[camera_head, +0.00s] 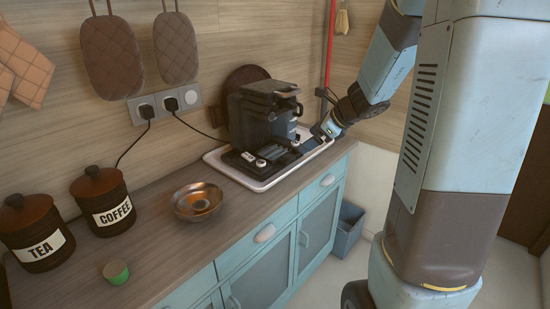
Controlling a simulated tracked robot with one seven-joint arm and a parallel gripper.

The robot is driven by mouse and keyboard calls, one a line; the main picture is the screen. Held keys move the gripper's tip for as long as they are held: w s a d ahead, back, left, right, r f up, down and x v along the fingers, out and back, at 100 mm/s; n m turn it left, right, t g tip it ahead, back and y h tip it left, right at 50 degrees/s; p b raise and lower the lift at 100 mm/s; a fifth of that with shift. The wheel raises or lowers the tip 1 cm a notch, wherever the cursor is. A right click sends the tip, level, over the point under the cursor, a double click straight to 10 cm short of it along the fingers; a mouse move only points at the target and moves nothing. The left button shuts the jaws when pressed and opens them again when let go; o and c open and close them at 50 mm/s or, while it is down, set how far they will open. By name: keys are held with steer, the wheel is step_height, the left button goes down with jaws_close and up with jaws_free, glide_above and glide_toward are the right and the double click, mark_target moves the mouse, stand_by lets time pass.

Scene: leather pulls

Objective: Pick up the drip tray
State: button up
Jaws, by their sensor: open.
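A dark coffee machine (262,112) stands on a white-rimmed tray (218,163) on the counter. A low black drip tray (275,153) with a slatted top lies at the machine's front, above the white-rimmed tray. My gripper (320,137) is open at the right side of the machine, low over the right end of the white-rimmed tray. It is small in the view, and I cannot tell whether its fingers touch anything. The drip tray lies to the left of my gripper, and its far side is hidden by the machine.
Plugged cords (133,149) hang behind. A blue-grey bin (346,231) stands on the floor right of the cabinet.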

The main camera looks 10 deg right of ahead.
step_height(320, 180, down, 3)
steer(key=w+d+m, duration=0.3)
steer(key=m, duration=0.1)
glide_toward(288, 159)
steer(key=d+x, duration=0.1)
steer(key=x, duration=0.3)
steer(key=shift+t+h, duration=0.3)
steer(key=shift+a+x, duration=0.25)
steer(key=shift+x, duration=1.1)
steer(key=shift+a+x, duration=0.2)
steer(key=shift+x, duration=1.2)
steer(key=shift+s+r, duration=0.15)
steer(key=shift+c, duration=0.3)
steer(key=c, duration=1.3)
